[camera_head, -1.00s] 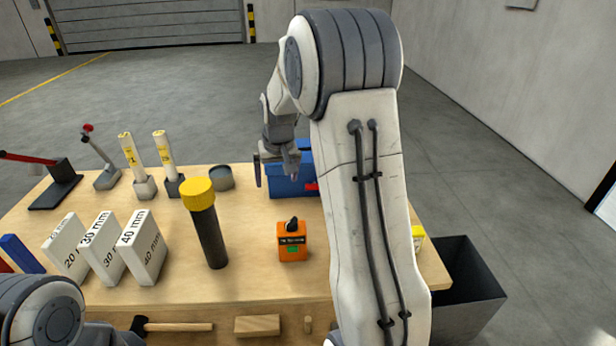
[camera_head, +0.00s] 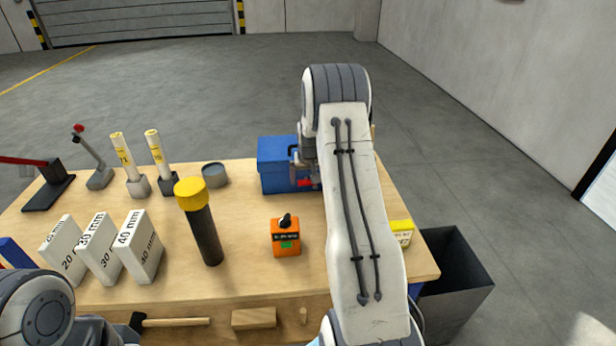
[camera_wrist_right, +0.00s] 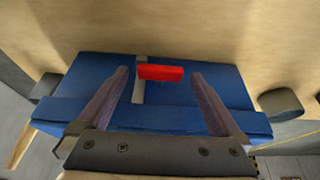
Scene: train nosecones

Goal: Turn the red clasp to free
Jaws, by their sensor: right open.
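The red clasp (camera_wrist_right: 160,73) is a short bar on the front of the blue box (camera_wrist_right: 75,103). It lies crosswise between the fingertips of my open right gripper (camera_wrist_right: 160,76), with a gap on either side in the right wrist view. In the head view the blue box (camera_head: 274,162) stands at the back of the table, and a bit of the red clasp (camera_head: 306,183) shows on its front. My right gripper (camera_head: 303,168) is at the box's right part, partly hidden by my arm. My left gripper is out of view; only its arm shows at lower left.
An orange device (camera_head: 286,240) stands in front of the box. A black cylinder with a yellow cap (camera_head: 205,225) and white gauge blocks (camera_head: 138,247) stand to the left. A grey cup (camera_head: 215,175) is left of the box. A dark bin (camera_head: 462,275) stands right of the table.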

